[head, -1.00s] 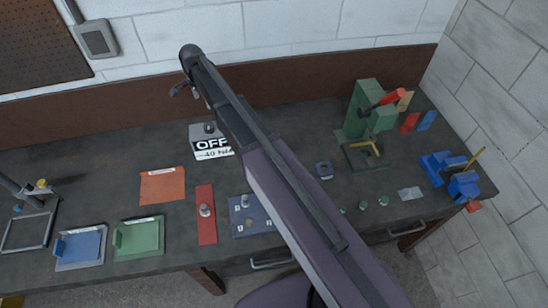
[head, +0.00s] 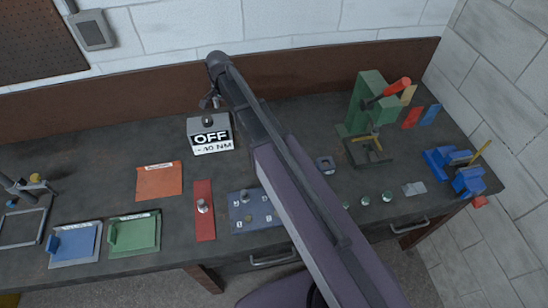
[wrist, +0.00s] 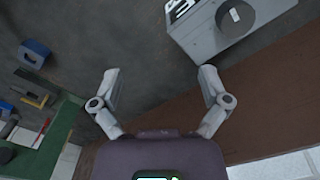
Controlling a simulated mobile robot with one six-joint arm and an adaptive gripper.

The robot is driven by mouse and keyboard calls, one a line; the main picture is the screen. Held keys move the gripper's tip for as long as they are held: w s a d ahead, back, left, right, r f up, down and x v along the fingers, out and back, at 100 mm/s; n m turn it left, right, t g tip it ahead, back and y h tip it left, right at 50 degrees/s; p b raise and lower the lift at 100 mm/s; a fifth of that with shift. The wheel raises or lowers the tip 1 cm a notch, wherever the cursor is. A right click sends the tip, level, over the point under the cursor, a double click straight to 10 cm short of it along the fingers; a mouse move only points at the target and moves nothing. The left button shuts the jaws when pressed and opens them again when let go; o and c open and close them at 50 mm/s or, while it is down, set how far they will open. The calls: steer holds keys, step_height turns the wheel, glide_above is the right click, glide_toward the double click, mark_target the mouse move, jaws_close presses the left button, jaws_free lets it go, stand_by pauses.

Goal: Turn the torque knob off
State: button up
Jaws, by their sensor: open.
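A grey torque box (head: 197,127) with a white and black label reading "OFF" and "40 NM" stands on the bench against the back. Its small dark knob (head: 208,119) shows on top. In the wrist view the box (wrist: 195,38) is at the top right, and the round dark grey knob (wrist: 262,12) with a white mark is partly cut off by the top edge. My gripper (head: 211,102) is behind and above the box in the head view.
A green press (head: 366,105) with a red handle stands at the back right. A blue vise (head: 455,172) is at the far right. An orange mat (head: 159,182), red plate (head: 204,222) and blue panel (head: 240,222) lie in front. The back wall rises close behind the box.

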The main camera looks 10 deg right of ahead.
steer(key=s+d+f+n+b, duration=0.3)
steer(key=s+d+f+b, duration=0.2)
steer(key=s, duration=0.3)
steer(key=s+d+f+n+b, duration=0.4)
steer(key=s+d+f, duration=0.1)
steer(key=s+d, duration=0.3)
steer(key=shift+s+b, duration=0.2)
steer(key=shift+b, duration=0.2)
steer(key=shift+d+f, duration=0.1)
steer(key=shift+f, duration=0.05)
steer(key=shift+n, duration=0.7)
steer(key=s, duration=0.1)
steer(key=s+d+f+b, duration=0.1)
steer(key=s+d+b, duration=0.1)
steer(key=shift+s+f, duration=0.2)
steer(key=shift+f, duration=0.2)
steer(key=shift+a, duration=0.1)
